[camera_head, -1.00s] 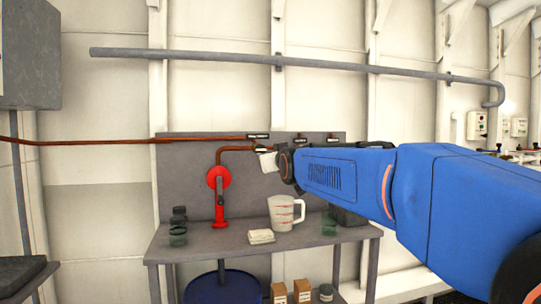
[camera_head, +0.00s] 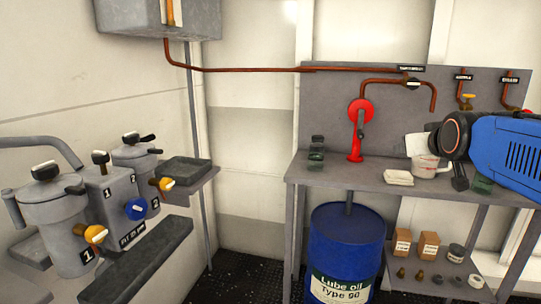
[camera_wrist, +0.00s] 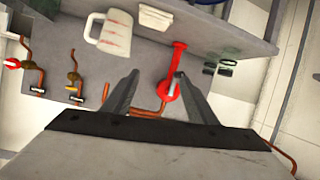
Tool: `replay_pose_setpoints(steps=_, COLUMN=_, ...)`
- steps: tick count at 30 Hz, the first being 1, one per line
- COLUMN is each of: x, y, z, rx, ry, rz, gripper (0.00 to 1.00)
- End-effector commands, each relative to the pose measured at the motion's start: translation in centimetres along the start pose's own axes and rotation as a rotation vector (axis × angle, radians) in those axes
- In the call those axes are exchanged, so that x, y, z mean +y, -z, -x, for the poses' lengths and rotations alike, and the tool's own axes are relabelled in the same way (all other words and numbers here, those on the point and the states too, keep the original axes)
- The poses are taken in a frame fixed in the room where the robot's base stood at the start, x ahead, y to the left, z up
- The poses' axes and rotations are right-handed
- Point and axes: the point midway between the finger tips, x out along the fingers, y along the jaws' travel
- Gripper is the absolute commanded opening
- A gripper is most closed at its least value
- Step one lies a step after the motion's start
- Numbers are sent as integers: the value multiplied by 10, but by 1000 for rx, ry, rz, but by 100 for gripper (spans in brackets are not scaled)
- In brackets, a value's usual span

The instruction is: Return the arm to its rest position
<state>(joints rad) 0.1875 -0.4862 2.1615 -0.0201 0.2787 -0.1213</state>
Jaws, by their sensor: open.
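My blue arm (camera_head: 510,150) reaches in from the right in the head view, in front of the workbench. In the wrist view my gripper (camera_wrist: 157,78) is open, its two dark fingers apart with nothing held between them. The red hand pump (camera_wrist: 175,75) shows beyond the fingers. The pump also shows in the head view (camera_head: 359,130), left of my arm. My wrist partly covers the measuring jug (camera_head: 424,167) there. The jug (camera_wrist: 115,32) is in full view in the wrist view, apart from the fingers.
The workbench (camera_head: 340,172) carries a folded cloth (camera_head: 398,178) and dark glass jars (camera_head: 316,158). A blue lube oil drum (camera_head: 345,250) stands under it; boxes (camera_head: 402,241) sit on the lower shelf. Grey filter housings (camera_head: 50,215) with valves stand at left. Dark floor (camera_head: 245,275) between is clear.

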Motion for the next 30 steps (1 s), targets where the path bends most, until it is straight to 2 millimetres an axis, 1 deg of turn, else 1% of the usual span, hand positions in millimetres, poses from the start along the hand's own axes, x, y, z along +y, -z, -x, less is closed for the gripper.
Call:
replay_pose_setpoints(steps=1, x=-13, y=-28, z=10, rx=-57, ry=25, rz=-3, gripper=52)
replay_pose_setpoints(steps=2, x=-19, y=-44, z=16, rx=-93, ry=37, rz=-5, gripper=52)
replay_pose_setpoints(steps=3, x=-27, y=-67, z=24, rx=-143, ry=54, rz=-8, gripper=52)
replay_pose_setpoints(steps=5, x=-38, y=-100, z=37, rx=-215, ry=77, rz=-12, gripper=52)
replay_pose_setpoints(steps=6, x=-46, y=-122, z=46, rx=-262, ry=91, rz=-13, gripper=52)
replay_pose_setpoints(steps=8, x=-55, y=-155, z=60, rx=-334, ry=112, rz=-13, gripper=52)
replay_pose_setpoints(steps=9, x=-61, y=-177, z=70, rx=-382, ry=124, rz=-14, gripper=52)
replay_pose_setpoints(steps=11, x=-69, y=-209, z=86, rx=-453, ry=142, rz=-12, gripper=52)
replay_pose_setpoints(steps=12, x=-74, y=-229, z=96, rx=-498, ry=153, rz=-10, gripper=52)
replay_pose_setpoints(steps=15, x=-82, y=-275, z=121, rx=-601, ry=174, rz=-6, gripper=52)
replay_pose_setpoints(steps=16, x=-84, y=-287, z=127, rx=-629, ry=178, rz=-4, gripper=52)
replay_pose_setpoints(steps=18, x=-87, y=-309, z=141, rx=-681, ry=188, rz=1, gripper=52)
replay_pose_setpoints(steps=21, x=-89, y=-330, z=153, rx=-731, ry=195, rz=4, gripper=52)
replay_pose_setpoints(steps=22, x=-90, y=-334, z=156, rx=-742, ry=196, rz=5, gripper=52)
replay_pose_setpoints(steps=25, x=-90, y=-341, z=160, rx=-759, ry=198, rz=6, gripper=52)
replay_pose_setpoints(steps=30, x=-90, y=-341, z=160, rx=-760, ry=198, rz=6, gripper=52)
